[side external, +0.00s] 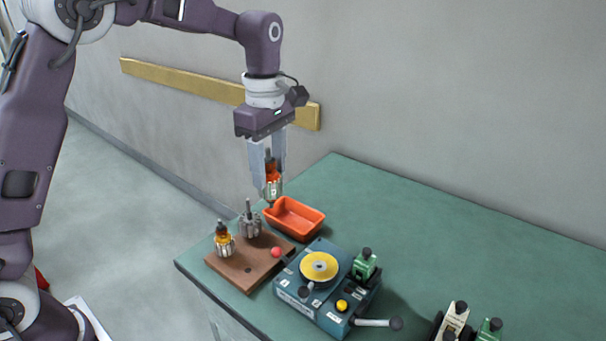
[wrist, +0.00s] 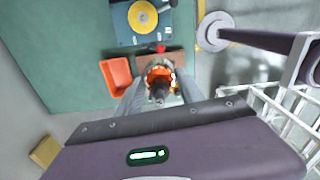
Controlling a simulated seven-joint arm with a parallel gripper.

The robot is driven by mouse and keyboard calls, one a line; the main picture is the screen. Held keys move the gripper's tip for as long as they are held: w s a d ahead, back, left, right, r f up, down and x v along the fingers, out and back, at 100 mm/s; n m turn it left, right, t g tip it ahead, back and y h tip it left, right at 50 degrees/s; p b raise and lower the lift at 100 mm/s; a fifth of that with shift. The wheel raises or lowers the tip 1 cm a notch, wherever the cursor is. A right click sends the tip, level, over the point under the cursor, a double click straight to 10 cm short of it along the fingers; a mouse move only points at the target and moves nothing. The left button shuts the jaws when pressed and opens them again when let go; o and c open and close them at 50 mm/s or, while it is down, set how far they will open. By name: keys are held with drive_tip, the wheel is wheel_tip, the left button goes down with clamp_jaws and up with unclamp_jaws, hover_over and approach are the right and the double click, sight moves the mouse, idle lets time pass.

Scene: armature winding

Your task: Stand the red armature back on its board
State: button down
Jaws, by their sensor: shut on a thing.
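My gripper (side external: 270,178) is shut on the red armature (side external: 272,172), which hangs upright in the air between the two fingers. The armature also shows from above in the wrist view (wrist: 160,77), between the fingers. The brown board (side external: 242,270) lies on the table below, to the left of and lower than the armature in the side view. On the board stand an armature with a yellow-orange winding (side external: 224,240) and a bare grey armature (side external: 249,222). A red ball-like knob (side external: 276,252) and a dark hole (side external: 248,270) also show on the board.
An orange tray (side external: 318,218), seemingly empty, sits behind the board. A blue winding machine (side external: 330,300) with a yellow disc, a green clamp and a lever stands right of the board. More clamp-like tools (side external: 455,318) are at the front right. The green table (side external: 430,225) is clear at the back right.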

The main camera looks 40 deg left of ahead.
drive_tip(key=s+a+n, duration=0.2)
drive_tip(key=s+a, duration=0.2)
drive_tip(key=a, duration=0.2)
wheel_tip(320, 180, down, 18)
drive_tip(key=shift+d, duration=0.25)
drive_tip(key=shift+f, duration=1.5)
drive_tip(key=c, duration=0.7)
unclamp_jaws()
drive_tip(key=shift+o, duration=0.2)
drive_tip(key=shift+r, duration=2.25)
